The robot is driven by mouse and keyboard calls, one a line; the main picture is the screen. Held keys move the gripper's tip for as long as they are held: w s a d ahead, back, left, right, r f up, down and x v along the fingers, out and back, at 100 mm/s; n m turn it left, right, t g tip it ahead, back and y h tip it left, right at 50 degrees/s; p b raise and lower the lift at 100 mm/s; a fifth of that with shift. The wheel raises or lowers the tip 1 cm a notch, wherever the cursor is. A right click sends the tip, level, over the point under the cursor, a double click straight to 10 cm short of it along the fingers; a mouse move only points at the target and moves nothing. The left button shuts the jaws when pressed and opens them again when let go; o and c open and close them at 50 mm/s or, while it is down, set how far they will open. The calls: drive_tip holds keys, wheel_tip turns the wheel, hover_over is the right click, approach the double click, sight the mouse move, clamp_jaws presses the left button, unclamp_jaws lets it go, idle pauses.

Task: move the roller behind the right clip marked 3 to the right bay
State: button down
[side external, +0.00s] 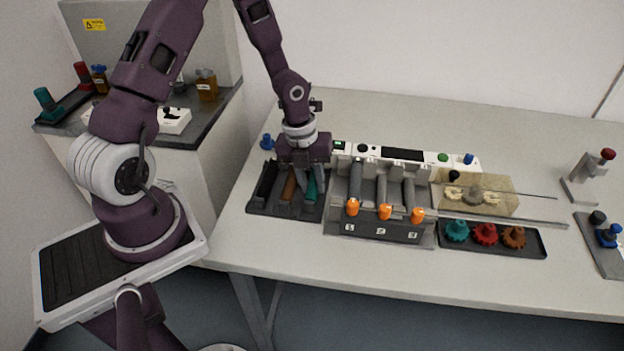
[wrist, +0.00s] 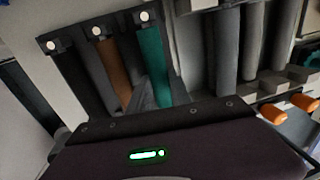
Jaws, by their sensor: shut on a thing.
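The printer unit (side external: 380,231) has three orange clips marked 1, 2 and 3 from left to right. A grey roller (side external: 408,190) lies behind the right clip marked 3 (side external: 417,215). Grey rollers also lie behind clip 1 (side external: 355,180) and clip 2 (side external: 382,188). My gripper (side external: 308,196) is down at the dark tray (side external: 262,209) left of the printer, apart from the clip 3 roller. Its fingers are shut on the teal roller (wrist: 152,65), at the tray's right side. The fingertips are partly hidden. I cannot tell which place is the right bay.
The tray also holds a black roller (side external: 266,180) and a brown roller (side external: 289,185). A dark tray of teal, red and brown gears (side external: 485,234) lies right of the printer, with a translucent amber cover (side external: 500,195) behind it. The table front is clear.

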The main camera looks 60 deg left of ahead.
drive_tip(key=shift+f, duration=0.45)
drive_tip(key=c, duration=1.1)
unclamp_jaws()
drive_tip(key=shift+r, duration=0.1)
drive_tip(key=shift+r, duration=4.45)
